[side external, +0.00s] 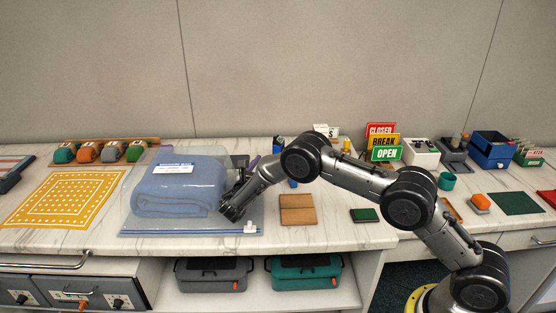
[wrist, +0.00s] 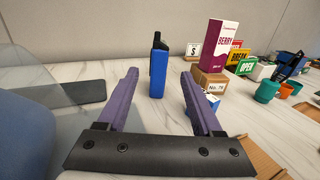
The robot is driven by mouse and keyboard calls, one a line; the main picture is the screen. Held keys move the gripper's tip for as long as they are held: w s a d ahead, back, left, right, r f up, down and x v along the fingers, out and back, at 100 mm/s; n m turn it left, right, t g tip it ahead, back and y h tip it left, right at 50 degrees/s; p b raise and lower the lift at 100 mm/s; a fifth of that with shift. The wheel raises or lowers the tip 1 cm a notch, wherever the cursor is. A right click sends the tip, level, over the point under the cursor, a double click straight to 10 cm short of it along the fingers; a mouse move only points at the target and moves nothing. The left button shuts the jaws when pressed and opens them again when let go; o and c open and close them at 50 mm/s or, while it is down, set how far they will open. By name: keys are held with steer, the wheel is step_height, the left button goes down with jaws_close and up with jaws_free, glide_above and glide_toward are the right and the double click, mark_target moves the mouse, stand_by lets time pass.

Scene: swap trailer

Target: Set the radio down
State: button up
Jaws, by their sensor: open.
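The radio (wrist: 158,72), blue with a black top and stubby antenna, stands upright on the marble counter in the wrist view. My gripper (wrist: 160,75) is open, with its purple fingers spread to the left and right of the radio in the picture. The radio shows in the gap, around and beyond the fingertips, and I see no finger touching it. In the side view my gripper (side external: 247,162) is low over the counter beside the bagged blue blanket, partly hidden by my own wrist. The radio is hard to make out there, behind my arm.
The clear bag with the folded blue blanket (side external: 180,190) lies close on the left. A berry carton (wrist: 219,45) stands on a cardboard box (wrist: 211,81) to the right. A brown wooden board (side external: 297,209) lies in front. Sign cards (side external: 384,142) stand farther right.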

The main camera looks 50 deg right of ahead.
steer(key=shift+s+a, duration=0.1)
steer(key=shift+a, duration=0.05)
steer(key=s+d+r+m+g+y, duration=0.1)
steer(key=s+r+m+g+y, duration=0.2)
steer(key=s+r+m, duration=0.45)
steer(key=s+d+r+m+g+y, duration=0.2)
steer(key=s+r+m+g+y, duration=0.15)
steer(key=s+r, duration=0.7)
steer(key=s+a+m+t+y, duration=0.1)
steer(key=s+a+m+y, duration=0.2)
steer(key=s, duration=0.5)
steer(key=s+a+f+m+t+y, duration=0.1)
steer(key=s+a+m+t+y, duration=0.1)
steer(key=s, duration=0.7)
steer(key=s+a+m+t+y, duration=0.2)
steer(key=s+a+m+y, duration=0.3)
steer(key=s+a, duration=0.3)
steer(key=shift+s+f+m, duration=0.4)
steer(key=shift+s+m, duration=0.05)
steer(key=shift+m, duration=0.25)
